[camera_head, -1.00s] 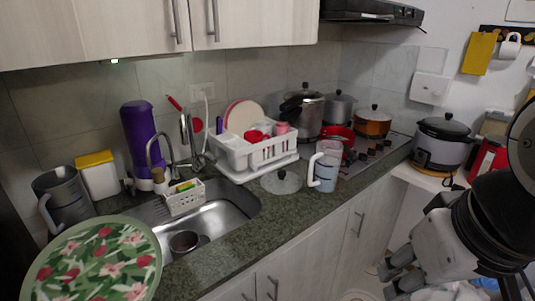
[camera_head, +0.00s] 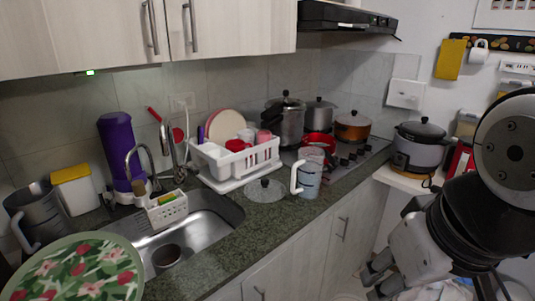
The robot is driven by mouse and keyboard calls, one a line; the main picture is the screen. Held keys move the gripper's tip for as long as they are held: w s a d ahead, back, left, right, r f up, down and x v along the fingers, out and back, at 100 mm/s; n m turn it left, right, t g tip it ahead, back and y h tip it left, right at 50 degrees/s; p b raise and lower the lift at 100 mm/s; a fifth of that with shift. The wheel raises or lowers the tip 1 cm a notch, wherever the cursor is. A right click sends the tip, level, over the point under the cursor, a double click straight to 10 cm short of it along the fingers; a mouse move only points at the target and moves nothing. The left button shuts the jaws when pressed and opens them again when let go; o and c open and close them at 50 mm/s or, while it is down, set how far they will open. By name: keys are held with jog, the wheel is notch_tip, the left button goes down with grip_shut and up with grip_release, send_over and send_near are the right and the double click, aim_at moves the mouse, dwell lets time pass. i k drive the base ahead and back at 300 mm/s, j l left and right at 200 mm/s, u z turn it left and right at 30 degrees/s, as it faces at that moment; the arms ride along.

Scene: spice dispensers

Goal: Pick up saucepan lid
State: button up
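A clear glass saucepan lid (camera_head: 264,194) with a dark knob lies flat on the green stone counter, between the sink and a light jug. It is in full view and nothing rests on it. My gripper (camera_head: 374,280) is low at the right, in front of the cabinets and below counter height, well apart from the lid. Its two fingers show apart with nothing between them.
The light jug (camera_head: 308,174) stands just right of the lid, and a white dish rack (camera_head: 237,180) stands behind it. The sink (camera_head: 195,235) lies to its left. Several pots stand on the stove at the back. A floral tray (camera_head: 80,268) fills the lower left.

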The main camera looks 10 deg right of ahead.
aim_at(264, 189)
jog(key=i+l, duration=0.25)
jog(key=i+l+u, duration=0.35)
jog(key=i+l, duration=0.15)
jog(key=i+l+u, duration=0.35)
jog(key=l, duration=0.25)
jog(key=u, duration=0.5)
jog(key=i, duration=0.05)
